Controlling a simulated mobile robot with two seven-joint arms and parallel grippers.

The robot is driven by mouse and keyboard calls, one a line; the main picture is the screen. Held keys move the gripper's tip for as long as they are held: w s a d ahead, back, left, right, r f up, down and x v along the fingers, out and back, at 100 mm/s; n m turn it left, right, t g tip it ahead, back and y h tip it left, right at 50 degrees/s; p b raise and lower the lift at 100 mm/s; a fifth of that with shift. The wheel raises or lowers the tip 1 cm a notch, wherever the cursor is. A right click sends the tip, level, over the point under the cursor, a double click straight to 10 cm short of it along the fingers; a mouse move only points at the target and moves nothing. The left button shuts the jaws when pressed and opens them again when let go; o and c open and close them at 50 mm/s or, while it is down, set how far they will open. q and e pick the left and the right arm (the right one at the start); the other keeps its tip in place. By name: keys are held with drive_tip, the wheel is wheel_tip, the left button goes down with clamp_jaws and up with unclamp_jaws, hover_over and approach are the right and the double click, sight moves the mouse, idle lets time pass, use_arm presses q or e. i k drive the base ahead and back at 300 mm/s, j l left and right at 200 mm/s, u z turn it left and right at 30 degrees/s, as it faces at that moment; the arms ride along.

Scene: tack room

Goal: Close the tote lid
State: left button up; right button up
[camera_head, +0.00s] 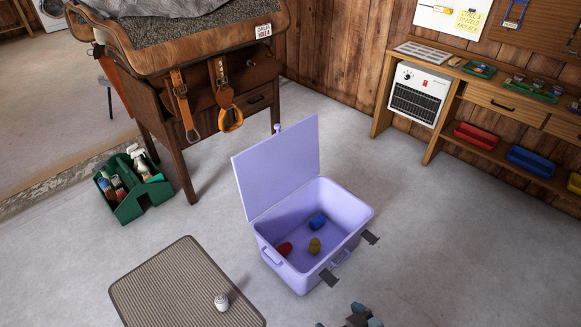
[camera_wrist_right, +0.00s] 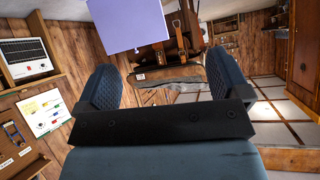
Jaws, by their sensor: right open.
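The lavender tote (camera_head: 345,207) stands on the floor in the middle of the head view. Its lid (camera_head: 280,165) is open, standing up and leaning back from the far-left edge, with a small knob at its top. Inside lie a blue item (camera_head: 317,221), a yellow item (camera_head: 315,245) and a red item (camera_head: 285,248). My right gripper (camera_head: 357,316) is at the bottom edge, apart from the tote. In the wrist view, its fingers (camera_wrist_right: 162,85) are spread and empty, with the lid (camera_wrist_right: 130,22) beyond. My left gripper is not in view.
A green caddy (camera_head: 130,205) of bottles stands by the wooden workbench (camera_head: 165,110). A shelf bench (camera_head: 430,150) with a heater (camera_head: 418,95) is at right. Floor right of the tote is clear.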

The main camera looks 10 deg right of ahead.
sight(268, 172)
drive_tip(key=i+j, duration=0.2)
drive_tip(key=j, duration=0.2)
drive_tip(key=i+j, duration=0.2)
drive_tip(key=j, duration=0.15)
drive_tip(key=i+j+z, duration=0.1)
drive_tip(key=z, duration=0.25)
drive_tip(key=j+z, duration=0.25)
drive_tip(key=z, duration=0.15)
drive_tip(key=j+z, duration=0.2)
drive_tip(key=z, duration=0.15)
drive_tip(key=i+l+z, duration=0.1)
drive_tip(key=i+z, duration=0.6)
drive_tip(key=i, duration=0.35)
